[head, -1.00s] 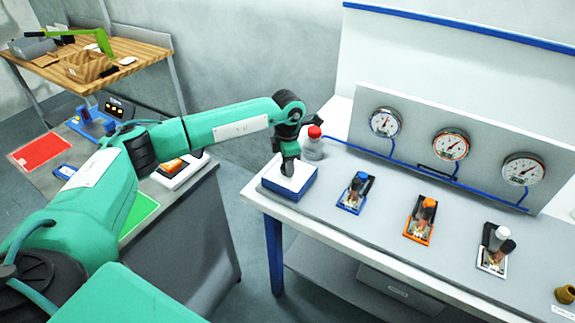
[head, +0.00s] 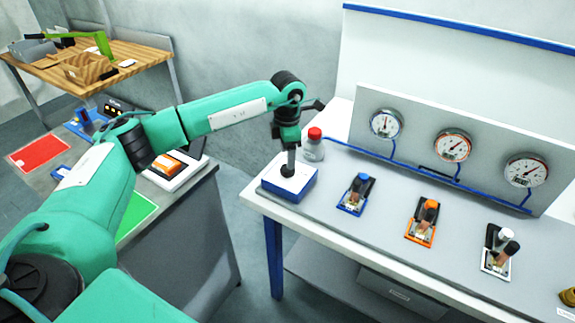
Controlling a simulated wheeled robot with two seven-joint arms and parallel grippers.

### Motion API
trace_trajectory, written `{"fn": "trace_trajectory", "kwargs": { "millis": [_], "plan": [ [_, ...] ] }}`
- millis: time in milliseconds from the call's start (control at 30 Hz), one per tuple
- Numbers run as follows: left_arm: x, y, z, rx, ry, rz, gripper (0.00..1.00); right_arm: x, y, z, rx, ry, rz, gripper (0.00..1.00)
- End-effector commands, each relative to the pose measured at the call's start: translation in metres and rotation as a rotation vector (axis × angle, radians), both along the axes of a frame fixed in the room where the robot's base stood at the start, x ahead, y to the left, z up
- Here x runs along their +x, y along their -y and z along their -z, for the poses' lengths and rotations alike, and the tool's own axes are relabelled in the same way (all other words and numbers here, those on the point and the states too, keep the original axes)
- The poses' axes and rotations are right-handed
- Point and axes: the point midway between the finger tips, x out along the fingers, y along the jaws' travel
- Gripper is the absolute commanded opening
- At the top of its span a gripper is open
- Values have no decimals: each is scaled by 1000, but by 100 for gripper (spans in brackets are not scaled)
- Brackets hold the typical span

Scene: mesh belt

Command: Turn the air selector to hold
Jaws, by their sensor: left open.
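A blue box with a white top (head: 303,187) sits at the left end of the white bench. A round black knob-like part (head: 287,171) is on its top, with a short grey piece above it. My left gripper (head: 290,152) points down just above this part. It is open; its fingers are small and hard to separate from the grey piece, so I cannot tell if they touch it. No label or pointer reading hold is legible. My right gripper is not in view.
Blue (head: 356,194), orange (head: 423,220) and white (head: 498,250) valve units stand to the right, below three gauges. A wooden table (head: 130,50) is at the back left.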

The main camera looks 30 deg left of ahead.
Motion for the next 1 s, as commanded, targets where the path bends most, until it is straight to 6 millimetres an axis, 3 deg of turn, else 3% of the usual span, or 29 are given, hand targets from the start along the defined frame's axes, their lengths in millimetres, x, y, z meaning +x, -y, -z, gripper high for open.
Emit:
{"fn": "trace_trajectory", "kwargs": {
  "millis": [200,400,600,1000],
  "plan": [
    [1,0,-49,-1,5,-1,59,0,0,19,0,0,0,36],
    [0,0,-80,-1,2,-1,59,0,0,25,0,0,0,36],
    [0,0,-91,0,0,-1,59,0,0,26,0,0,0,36],
    [0,0,-91,0,0,0,59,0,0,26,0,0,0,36]
  ]
}}
